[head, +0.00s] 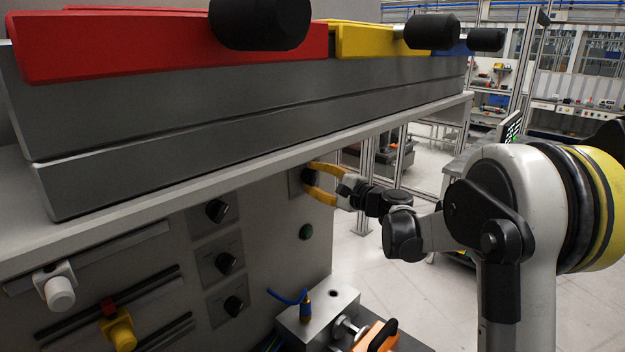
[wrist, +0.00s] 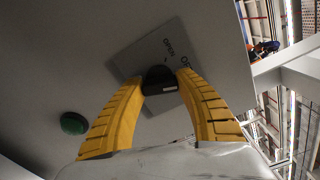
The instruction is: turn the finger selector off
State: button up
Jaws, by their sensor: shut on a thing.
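A black selector knob (wrist: 158,80) sits on a grey square plate (wrist: 133,62) on the panel. The plate carries the word "OPEN" and a second, partly covered word beginning with "O". I take this knob to be the finger selector. My gripper (wrist: 162,84) has its two yellow fingers on either side of the knob and is shut on it. In the head view my gripper (head: 314,182) reaches the knob (head: 308,175) near the panel's right edge. The fingers hide part of the knob and plate, so its exact setting is unclear.
Three similar black knobs (head: 226,263) are stacked to the left. A green button (head: 306,231) lies just below my gripper. A shelf (head: 250,155) overhangs the panel, bearing red, yellow and blue levers.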

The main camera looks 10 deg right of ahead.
jog(key=shift+n, duration=1.7)
jog(key=o, duration=1.2)
jog(key=v, duration=1.2)
